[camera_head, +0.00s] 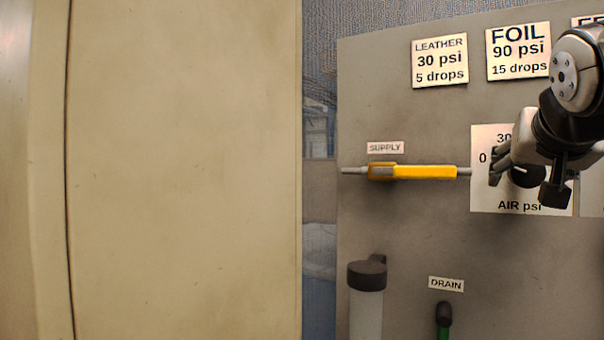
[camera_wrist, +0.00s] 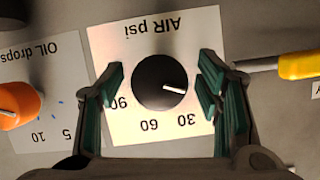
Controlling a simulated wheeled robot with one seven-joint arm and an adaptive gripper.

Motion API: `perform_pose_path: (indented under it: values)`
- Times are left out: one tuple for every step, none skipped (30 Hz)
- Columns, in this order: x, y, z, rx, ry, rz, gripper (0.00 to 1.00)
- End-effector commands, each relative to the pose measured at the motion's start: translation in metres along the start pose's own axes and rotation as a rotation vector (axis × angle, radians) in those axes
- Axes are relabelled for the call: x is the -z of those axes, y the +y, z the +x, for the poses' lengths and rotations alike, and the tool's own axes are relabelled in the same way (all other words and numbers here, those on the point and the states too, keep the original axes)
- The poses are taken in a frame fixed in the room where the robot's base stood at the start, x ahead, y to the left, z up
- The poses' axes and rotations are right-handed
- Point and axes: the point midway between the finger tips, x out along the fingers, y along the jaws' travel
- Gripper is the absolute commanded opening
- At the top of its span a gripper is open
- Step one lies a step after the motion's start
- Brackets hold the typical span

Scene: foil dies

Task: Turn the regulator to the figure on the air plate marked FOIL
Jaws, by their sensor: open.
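The FOIL plate (camera_head: 517,52) reads 90 psi, 15 drops in the head view. The regulator is a round black knob (camera_wrist: 160,83) on the white AIR psi plate (camera_wrist: 105,48), upside down in the wrist view. Its white pointer aims right and slightly down, short of the 30 and far from the 90 on the other side. The 0 is hidden in the wrist view but shows in the head view. My gripper (camera_wrist: 163,92) is open, its fingers on either side of the knob. I cannot tell whether either finger touches it. In the head view my gripper (camera_head: 512,172) partly covers the knob.
The yellow SUPPLY valve handle (camera_head: 425,172) lies left of the AIR plate. An orange OIL drops knob (camera_wrist: 20,105) is on its other side. A LEATHER plate (camera_head: 440,60) is above, a DRAIN valve (camera_head: 443,318) below. A beige panel (camera_head: 185,170) fills the left.

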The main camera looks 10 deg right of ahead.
Motion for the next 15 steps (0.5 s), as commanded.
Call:
perform_pose_path:
  values:
    - [0.0001, 0.0002, 0.0021, 0.000, 0.000, 0.000, 0.59]
    - [0.0002, 0.0001, 0.0027, 0.000, 0.001, 0.000, 0.59]
    - [0.0003, 0.0001, 0.0031, 0.000, 0.001, 0.000, 0.59]
    - [0.0004, 0.0001, 0.0033, 0.000, 0.001, 0.000, 0.59]
    - [0.0004, 0.0001, 0.0033, 0.000, 0.001, 0.000, 0.59]
    - [0.0004, 0.0001, 0.0033, 0.000, 0.001, 0.000, 0.59]
    - [0.0004, 0.0001, 0.0032, 0.000, 0.001, 0.000, 0.59]
    - [0.0004, 0.0001, 0.0032, 0.000, 0.001, 0.000, 0.59]
    - [0.0003, 0.0001, 0.0031, 0.000, 0.001, 0.000, 0.59]
    - [0.0003, 0.0001, 0.0031, 0.000, 0.001, 0.000, 0.57]
    - [0.0003, 0.0001, 0.0031, 0.000, 0.001, 0.000, 0.50]
    - [0.0003, 0.0001, 0.0030, 0.000, 0.001, 0.000, 0.41]
    - [0.0003, 0.0001, 0.0030, 0.000, 0.001, 0.000, 0.34]
    - [0.0003, 0.0001, 0.0030, 0.000, 0.001, 0.000, 0.27]
    - [0.0002, 0.0001, 0.0030, 0.000, 0.001, 0.000, 0.18]
